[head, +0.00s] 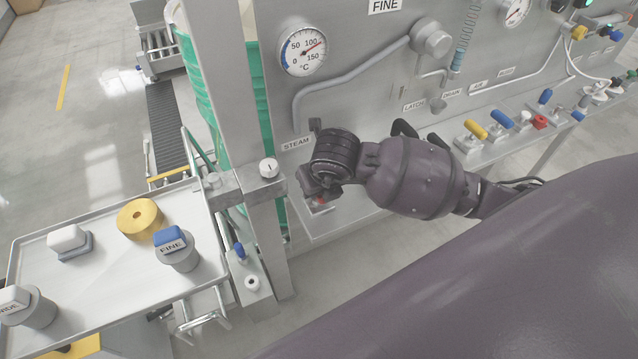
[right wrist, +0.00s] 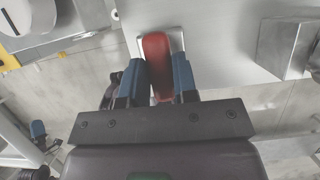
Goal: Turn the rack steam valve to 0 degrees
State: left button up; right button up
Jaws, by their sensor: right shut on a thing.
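The steam valve is below the STEAM label (head: 297,143) on the grey panel. Its red handle (right wrist: 157,50) shows in the right wrist view, over a light square plate. In the head view only a little red (head: 319,202) shows under my gripper. My right gripper (head: 322,190) reaches in from the right at the valve. In the right wrist view its two blue fingers (right wrist: 158,76) stand on either side of the red handle and are shut on it. The lower part of the handle is hidden by the gripper. My left gripper is in neither view.
A grey post (head: 225,90) with a white dial (head: 268,168) stands left of the valve. A tray (head: 110,285) holds several weights and a yellow disc (head: 140,219). A row of coloured handles (head: 503,119) is at the right. A temperature gauge (head: 303,50) sits above.

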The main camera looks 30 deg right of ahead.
jog(key=o, duration=0.9)
jog(key=v, duration=1.1)
jog(key=shift+w, duration=0.1)
